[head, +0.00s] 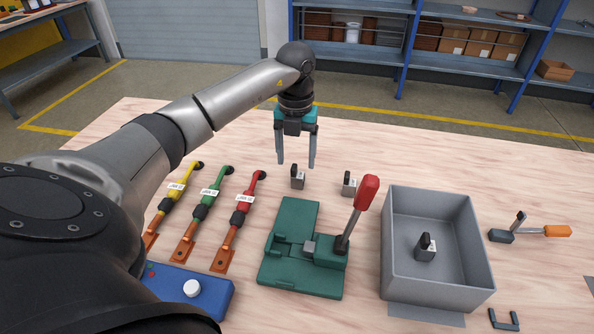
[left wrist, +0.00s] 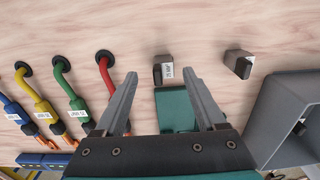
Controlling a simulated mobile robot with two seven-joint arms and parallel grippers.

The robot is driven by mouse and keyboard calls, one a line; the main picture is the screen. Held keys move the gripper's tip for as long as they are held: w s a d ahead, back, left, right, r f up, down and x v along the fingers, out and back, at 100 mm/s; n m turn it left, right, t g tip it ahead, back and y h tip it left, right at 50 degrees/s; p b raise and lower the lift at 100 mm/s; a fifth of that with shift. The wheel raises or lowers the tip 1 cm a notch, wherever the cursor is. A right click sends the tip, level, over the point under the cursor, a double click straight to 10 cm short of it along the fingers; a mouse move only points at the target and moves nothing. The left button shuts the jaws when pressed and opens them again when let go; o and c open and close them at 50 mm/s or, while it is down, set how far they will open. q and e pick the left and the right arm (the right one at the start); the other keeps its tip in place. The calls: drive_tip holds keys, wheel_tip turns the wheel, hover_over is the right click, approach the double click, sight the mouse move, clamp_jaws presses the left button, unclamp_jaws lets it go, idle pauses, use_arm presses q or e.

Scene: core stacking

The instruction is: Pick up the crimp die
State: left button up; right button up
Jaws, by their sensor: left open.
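Several small grey crimp dies with black tops are in view. One crimp die (head: 297,181) stands on the table behind the green press (head: 294,220); a second die (head: 349,186) stands to its right. A third die (head: 426,252) sits inside the grey bin (head: 456,291). My left gripper (head: 296,165) is open and empty, pointing down above the first die. In the left wrist view that die (left wrist: 163,70) shows between the fingertips (left wrist: 161,77), apart from both, its label partly visible. The second die (left wrist: 238,63) lies outside the right finger. My right gripper is not in view.
The press's red-knobbed lever (head: 366,193) rises near the second die. Yellow, green and red cables (head: 238,217) lie to the left, behind a blue box (head: 189,290). An orange-handled tool (head: 556,231) lies right of the bin. The table behind the dies is clear.

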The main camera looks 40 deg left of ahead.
sight(298, 174)
use_arm(q)
drive_tip(key=f, duration=0.3)
drive_tip(key=f+b, duration=0.1)
drive_tip(key=f, duration=0.1)
drive_tip(key=shift+s+d+f, duration=0.15)
drive_tip(key=shift+d, duration=0.25)
clamp_jaws()
idle(0.4)
